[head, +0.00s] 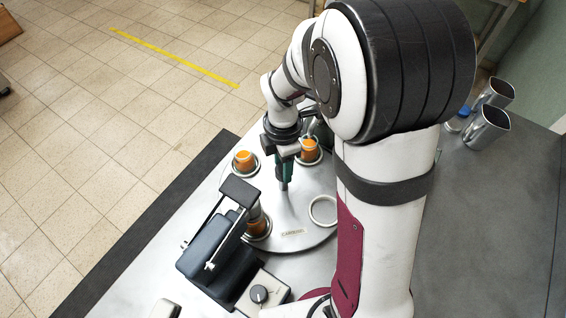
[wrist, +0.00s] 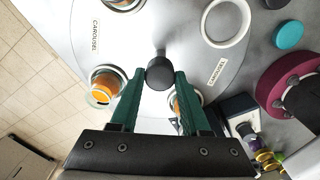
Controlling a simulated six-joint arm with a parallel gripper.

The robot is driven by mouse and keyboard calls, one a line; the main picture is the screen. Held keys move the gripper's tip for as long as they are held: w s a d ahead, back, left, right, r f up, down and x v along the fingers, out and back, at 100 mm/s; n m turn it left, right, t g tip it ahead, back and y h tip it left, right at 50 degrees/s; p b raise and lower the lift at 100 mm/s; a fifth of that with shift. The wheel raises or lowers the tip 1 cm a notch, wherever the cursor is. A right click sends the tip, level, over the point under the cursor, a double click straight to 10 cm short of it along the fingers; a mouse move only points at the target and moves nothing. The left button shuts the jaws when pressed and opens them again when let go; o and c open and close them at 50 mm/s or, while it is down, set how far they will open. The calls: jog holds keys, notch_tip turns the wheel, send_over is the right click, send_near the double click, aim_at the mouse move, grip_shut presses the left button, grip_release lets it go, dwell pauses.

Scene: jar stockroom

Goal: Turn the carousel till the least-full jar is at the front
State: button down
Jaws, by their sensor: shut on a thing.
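The carousel (head: 285,222) is a round pale disc with ring-shaped seats; it fills much of the wrist view (wrist: 190,60). Jars with orange contents stand on it: one at the left (head: 245,161), one at the back (head: 309,152), and one at the front left (head: 258,226), partly hidden. One ring seat (head: 323,210) at the right is empty. The fill levels are hard to compare. My gripper (wrist: 160,78), with green fingers, is shut on the black central knob (wrist: 159,70). In the head view my gripper (head: 284,184) points down at the disc's middle.
A dark blue device (head: 218,250) with a raised arm stands close at the disc's front left. The grey tabletop (head: 490,220) there is mostly clear.

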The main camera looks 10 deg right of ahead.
jog(key=shift+c, duration=1.9)
grip_release()
notch_tip(320, 180, up, 16)
jog(key=shift+f, duration=0.1)
jog(key=s+f+m+y, duration=0.1)
jog(key=s+f+m, duration=0.1)
jog(key=s+m, duration=0.8)
jog(key=s+a+f+m, duration=0.1)
jog(key=s+f+m, duration=0.1)
jog(key=s+m, duration=0.8)
jog(key=m, duration=0.5)
jog(key=shift+s+f+m+y, duration=0.2)
jog(key=shift+f+m+y, duration=0.2)
